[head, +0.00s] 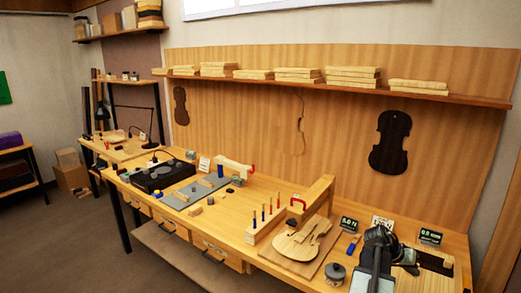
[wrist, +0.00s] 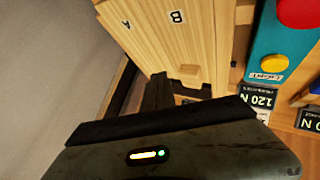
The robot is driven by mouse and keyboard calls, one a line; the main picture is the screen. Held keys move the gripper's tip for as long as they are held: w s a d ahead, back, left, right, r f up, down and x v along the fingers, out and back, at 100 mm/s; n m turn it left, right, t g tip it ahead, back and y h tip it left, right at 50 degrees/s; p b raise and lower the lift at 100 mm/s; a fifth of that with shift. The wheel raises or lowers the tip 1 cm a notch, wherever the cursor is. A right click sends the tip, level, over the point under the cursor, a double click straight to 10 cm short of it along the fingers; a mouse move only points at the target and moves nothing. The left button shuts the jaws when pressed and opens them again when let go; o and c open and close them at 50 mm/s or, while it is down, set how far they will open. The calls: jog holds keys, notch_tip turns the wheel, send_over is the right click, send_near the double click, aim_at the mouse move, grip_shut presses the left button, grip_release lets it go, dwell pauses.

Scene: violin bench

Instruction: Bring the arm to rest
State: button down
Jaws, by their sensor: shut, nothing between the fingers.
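My arm (head: 375,265) shows at the lower right of the head view, dark and grey, in front of the bench's right end. It covers part of the bench top there. In the wrist view my gripper (wrist: 160,80) points up the picture from its dark body, its fingers together with nothing seen between them. A pale wooden block or box marked A and B (wrist: 165,40) lies just beyond the fingertips. I cannot tell whether they touch it.
The long wooden bench (head: 265,188) carries a violin body (head: 302,240), a tool block (head: 264,224), a dark round jar (head: 335,272) and small displays (head: 430,236). The wrist view shows a turquoise panel (wrist: 277,45) with red and yellow buttons at the right. Open floor (head: 90,235) lies left.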

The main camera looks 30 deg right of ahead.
jog(key=w+a+n+t, duration=0.2)
jog(key=w+a, duration=0.4)
jog(key=w, duration=0.4)
jog(key=w+a+n+t, duration=0.15)
jog(key=w+a, duration=0.35)
jog(key=w, duration=0.6)
jog(key=w+a+f+n+t, duration=0.1)
jog(key=w+a+n, duration=0.1)
jog(key=w+a, duration=0.5)
jog(key=w+a+f+n+t, duration=0.1)
jog(key=w+a, duration=0.4)
jog(key=a, duration=0.5)
jog(key=w+a+f+n+t+y, duration=0.1)
jog(key=w+a+n+y, duration=0.15)
jog(key=a, duration=0.75)
jog(key=w+a+f+n+y, duration=0.1)
jog(key=w+a+f, duration=0.15)
jog(key=a, duration=0.85)
jog(key=s+a+f+n+g+y, duration=0.1)
jog(key=s+a+n+y, duration=0.1)
jog(key=a, duration=0.6)
jog(key=s+a+n+g+y, duration=0.1)
jog(key=s+a, duration=0.3)
jog(key=a, duration=0.5)
jog(key=shift+s+a+f+n+y, duration=0.25)
jog(key=shift+f+n+y, duration=0.15)
jog(key=shift+n+y, duration=0.45)
